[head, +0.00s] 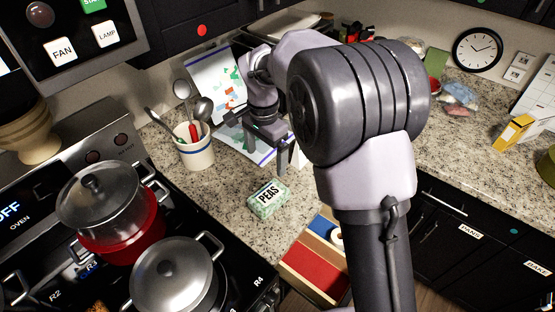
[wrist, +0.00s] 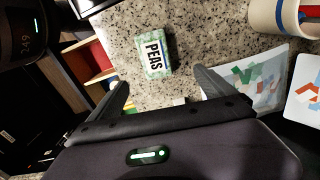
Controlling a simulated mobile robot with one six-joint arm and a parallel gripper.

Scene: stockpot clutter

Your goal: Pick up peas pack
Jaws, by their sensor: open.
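The peas pack (head: 268,199), a small green and white packet marked PEAS, lies on the granite counter near its front edge. In the wrist view the peas pack (wrist: 153,55) lies beyond the fingertips, between the lines of the two fingers. My gripper (head: 272,158) is above the counter, behind the pack in the head view and apart from it. In the wrist view my gripper (wrist: 161,82) has its fingers spread wide, with nothing between them. The pack is fully visible in both views.
A utensil crock (head: 194,150) stands left of my gripper. The stove with a lidded pot (head: 175,278) is at the lower left. An open drawer (head: 315,262) sits below the counter edge. Papers (head: 213,85) stand and lie behind the gripper. Bare counter surrounds the pack.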

